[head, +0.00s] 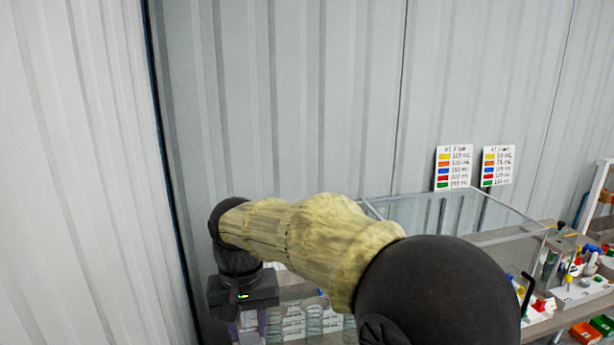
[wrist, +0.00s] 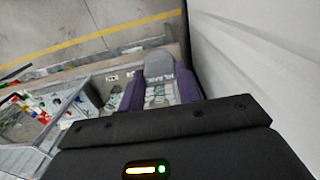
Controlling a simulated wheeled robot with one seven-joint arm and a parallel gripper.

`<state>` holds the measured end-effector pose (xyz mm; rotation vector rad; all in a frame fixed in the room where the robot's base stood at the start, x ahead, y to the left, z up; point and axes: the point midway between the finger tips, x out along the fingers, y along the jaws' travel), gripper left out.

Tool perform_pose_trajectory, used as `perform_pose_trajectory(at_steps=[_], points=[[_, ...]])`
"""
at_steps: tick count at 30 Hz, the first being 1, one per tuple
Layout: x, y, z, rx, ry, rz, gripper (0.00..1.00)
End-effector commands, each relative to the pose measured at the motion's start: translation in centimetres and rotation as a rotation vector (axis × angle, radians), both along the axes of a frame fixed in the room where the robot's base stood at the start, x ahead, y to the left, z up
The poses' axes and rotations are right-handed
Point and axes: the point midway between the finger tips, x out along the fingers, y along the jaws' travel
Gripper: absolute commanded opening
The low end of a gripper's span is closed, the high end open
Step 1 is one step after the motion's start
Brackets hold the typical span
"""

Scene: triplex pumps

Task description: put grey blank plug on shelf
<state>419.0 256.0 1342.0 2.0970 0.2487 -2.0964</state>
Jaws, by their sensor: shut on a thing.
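The grey blank plug (wrist: 159,68) shows in the wrist view, with dark lettering on its face. My gripper (wrist: 160,88) is shut on it, with a purple finger on each side. In the head view my gripper (head: 247,328) points down at the lower left, and the plug cannot be made out there. White packets and clear jars (head: 313,322) stand below and right of the gripper, partly behind my arm. Which surface is the shelf I cannot tell for certain.
A clear-walled case (head: 440,212) stands right of my arm, with two colour-coded cards (head: 453,168) behind it. A cluttered bench (head: 560,300) with small coloured parts and an orange bin (head: 585,333) is at the right. A corrugated wall (head: 300,100) rises close behind.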

Motion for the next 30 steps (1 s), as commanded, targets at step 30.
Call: perform_pose_trajectory(at_steps=[30], points=[[10.8, -15.1, -25.4, -0.002, 0.011, -0.171, 0.11]])
